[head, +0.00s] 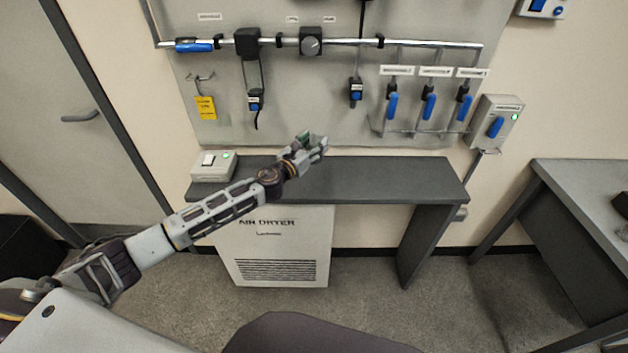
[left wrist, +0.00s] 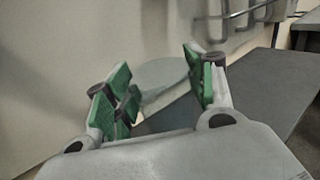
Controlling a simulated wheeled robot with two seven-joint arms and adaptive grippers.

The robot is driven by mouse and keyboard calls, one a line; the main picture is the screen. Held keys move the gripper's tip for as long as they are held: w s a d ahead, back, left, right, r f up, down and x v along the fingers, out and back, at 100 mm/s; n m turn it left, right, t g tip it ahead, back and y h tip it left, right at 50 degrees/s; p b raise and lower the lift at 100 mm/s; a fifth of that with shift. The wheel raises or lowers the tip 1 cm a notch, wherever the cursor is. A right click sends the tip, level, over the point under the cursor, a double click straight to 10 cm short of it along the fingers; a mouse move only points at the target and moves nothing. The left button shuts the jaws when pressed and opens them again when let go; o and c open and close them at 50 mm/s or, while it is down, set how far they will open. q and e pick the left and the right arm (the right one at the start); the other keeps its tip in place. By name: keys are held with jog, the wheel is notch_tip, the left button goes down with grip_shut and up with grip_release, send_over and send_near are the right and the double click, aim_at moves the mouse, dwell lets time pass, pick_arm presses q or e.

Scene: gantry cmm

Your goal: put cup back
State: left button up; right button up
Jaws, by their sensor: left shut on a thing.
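My left gripper (head: 312,143) reaches in from the left, above the back part of the dark grey bench and in front of the wall panel. In the left wrist view its green-padded fingers (left wrist: 160,88) are shut on a pale, rounded, see-through thing, which looks like the cup (left wrist: 168,74). The cup's outline is faint, and its lower part is hidden behind the gripper body. In the head view I cannot make the cup out apart from the fingers. My right gripper is not in view.
The dark grey bench (head: 385,182) is mostly clear, with a white switch box (head: 213,166) at its left end. The panel above carries a pipe (head: 425,43), black units, hanging hoses and blue-handled valves (head: 429,106). An air dryer (head: 275,248) stands below.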

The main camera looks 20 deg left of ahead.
pick_arm(q)
notch_tip(320, 180, down, 6)
jog(key=shift+r+b, duration=0.15)
jog(key=shift+b, duration=0.95)
jog(key=shift+f, duration=0.4)
jog(key=shift+f+b, duration=0.2)
jog(key=shift+b, duration=0.1)
notch_tip(320, 180, down, 2)
jog(key=shift+f+b, duration=0.1)
jog(key=shift+b, duration=0.5)
jog(key=shift+a+f, duration=0.1)
jog(key=shift+f, duration=0.35)
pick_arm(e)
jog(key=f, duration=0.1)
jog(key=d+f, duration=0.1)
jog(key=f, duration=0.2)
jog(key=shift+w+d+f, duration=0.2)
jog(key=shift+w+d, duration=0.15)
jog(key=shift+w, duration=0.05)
